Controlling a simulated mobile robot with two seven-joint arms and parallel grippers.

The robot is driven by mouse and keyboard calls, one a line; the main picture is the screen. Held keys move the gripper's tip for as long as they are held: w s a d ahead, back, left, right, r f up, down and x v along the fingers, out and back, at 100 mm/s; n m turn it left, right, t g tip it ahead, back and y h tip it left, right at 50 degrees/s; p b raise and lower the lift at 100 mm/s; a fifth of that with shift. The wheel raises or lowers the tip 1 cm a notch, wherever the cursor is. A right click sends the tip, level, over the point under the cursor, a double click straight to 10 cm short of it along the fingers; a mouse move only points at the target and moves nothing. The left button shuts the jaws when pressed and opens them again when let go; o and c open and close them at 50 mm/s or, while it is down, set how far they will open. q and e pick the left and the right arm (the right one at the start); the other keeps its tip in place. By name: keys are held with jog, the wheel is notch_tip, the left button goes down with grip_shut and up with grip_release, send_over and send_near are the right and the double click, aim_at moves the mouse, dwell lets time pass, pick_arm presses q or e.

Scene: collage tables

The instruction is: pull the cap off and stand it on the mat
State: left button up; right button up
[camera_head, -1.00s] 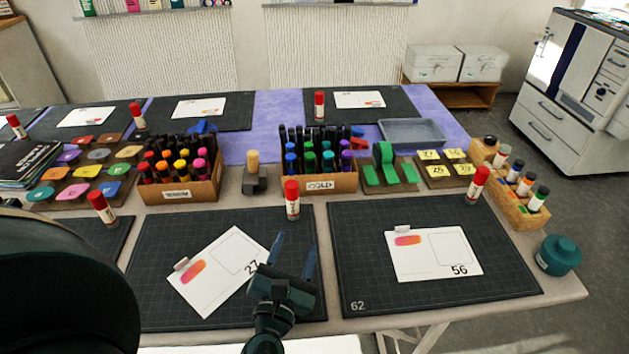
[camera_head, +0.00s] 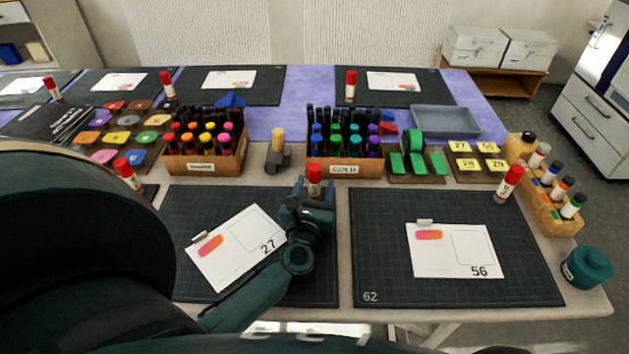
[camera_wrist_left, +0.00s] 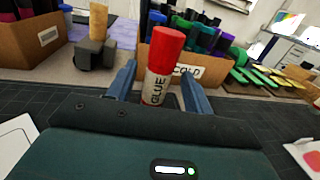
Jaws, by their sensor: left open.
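A glue stick with a red cap (camera_head: 314,177) stands upright near the back edge of the left dark mat (camera_head: 185,288). In the left wrist view the glue stick (camera_wrist_left: 163,66) shows its red cap and a label reading GLUE, and its lower part is hidden behind my gripper body. My left gripper (camera_head: 316,187) is open, with one blue finger on each side of the glue stick. In the left wrist view the fingers of my left gripper (camera_wrist_left: 160,85) stand apart from it, with gaps visible. My right gripper is not in view.
A card marked 27 (camera_head: 237,247) lies on the same mat. The COLD marker box (camera_head: 345,170) stands close behind the glue stick. Another mat (camera_head: 535,290) with card 56 (camera_head: 452,250) is to the right. Bare mat lies right of card 27.

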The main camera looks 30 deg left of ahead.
aim_at(316, 176)
pick_arm(q)
jog(key=x, duration=0.3)
jog(key=shift+w+a, duration=0.15)
jog(key=shift+a, duration=0.05)
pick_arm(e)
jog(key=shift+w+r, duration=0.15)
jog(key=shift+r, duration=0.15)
